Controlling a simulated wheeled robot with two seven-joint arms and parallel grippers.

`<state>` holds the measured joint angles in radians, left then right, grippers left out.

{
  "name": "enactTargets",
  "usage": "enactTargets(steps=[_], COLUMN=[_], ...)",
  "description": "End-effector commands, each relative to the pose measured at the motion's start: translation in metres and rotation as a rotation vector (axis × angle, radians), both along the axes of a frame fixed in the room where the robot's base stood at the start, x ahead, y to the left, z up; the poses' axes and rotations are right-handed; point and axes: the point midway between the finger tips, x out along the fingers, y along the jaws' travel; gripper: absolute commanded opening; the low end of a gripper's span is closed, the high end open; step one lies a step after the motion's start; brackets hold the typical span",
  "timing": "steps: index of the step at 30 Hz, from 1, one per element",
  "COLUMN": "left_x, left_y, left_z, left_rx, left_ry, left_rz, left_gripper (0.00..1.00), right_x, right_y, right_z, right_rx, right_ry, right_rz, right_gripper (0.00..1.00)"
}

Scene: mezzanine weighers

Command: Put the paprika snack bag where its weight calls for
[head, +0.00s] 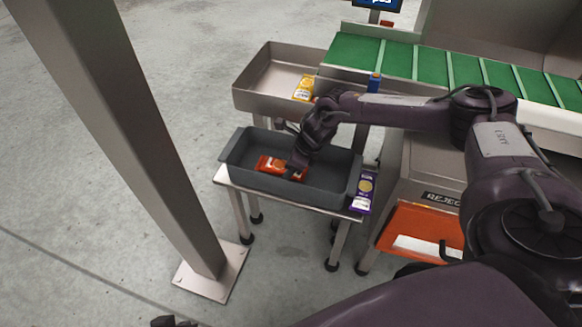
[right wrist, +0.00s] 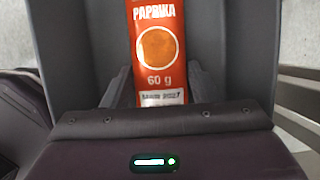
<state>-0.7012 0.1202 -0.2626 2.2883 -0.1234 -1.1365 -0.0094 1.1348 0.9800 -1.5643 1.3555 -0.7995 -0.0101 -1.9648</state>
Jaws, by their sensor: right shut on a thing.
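The paprika snack bag (head: 268,164) is orange-red and lies within the dark grey tub (head: 237,151) in the head view. In the right wrist view the bag (right wrist: 157,45) shows "PAPRIKA" and "60 g", with its lower end between the two fingers. My right gripper (head: 295,172) reaches down into the tub and is shut on the bag's right end. I cannot tell whether the bag touches the tub floor. A dark piece at the bottom left edge appears to be my left gripper (head: 175,321); its jaws cannot be made out.
A metal tray (head: 262,75) behind holds a yellow bag (head: 303,88). A green belt (head: 420,66) runs right, with a blue item (head: 374,82) at its near edge. A purple bag (head: 362,190) is beside the tub. An orange bin (head: 415,228) sits under "REJECT". A post (head: 130,130) stands left.

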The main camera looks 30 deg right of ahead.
Motion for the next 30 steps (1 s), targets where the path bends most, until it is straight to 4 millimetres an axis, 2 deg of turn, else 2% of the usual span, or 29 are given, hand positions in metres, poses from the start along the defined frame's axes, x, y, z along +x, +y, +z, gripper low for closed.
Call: enactTargets(steps=[2, 3, 8, 16, 20, 30], left_x=[0.000, 0.000, 0.000, 0.000, -0.001, -0.007], left_y=[0.000, 0.000, 0.000, 0.000, 0.002, 0.024], left_z=[0.000, 0.000, 0.000, 0.001, 0.003, 0.006], left_rx=[-0.001, 0.000, 0.000, 0.001, 0.005, 0.070], left_ry=[0.000, 0.001, 0.001, 0.002, 0.009, 0.110], left_rz=[0.000, -0.001, 0.000, 0.001, 0.003, 0.038], left_gripper=[0.00, 0.00, 0.00, 0.00, 0.00, 0.00], right_x=[-0.001, -0.001, -0.001, -0.001, -0.004, -0.023], right_y=[0.000, 0.000, 0.000, 0.000, -0.003, -0.020], right_z=[0.000, 0.000, 0.000, 0.001, 0.010, 0.075], right_rx=[-0.001, -0.002, -0.001, -0.001, 0.000, 0.000], right_ry=[0.003, 0.004, 0.003, 0.003, 0.002, 0.001], right_rz=[0.000, 0.000, 0.000, 0.000, -0.001, -0.002], right_gripper=[0.28, 0.55, 0.75, 0.75, 0.75, 0.75])
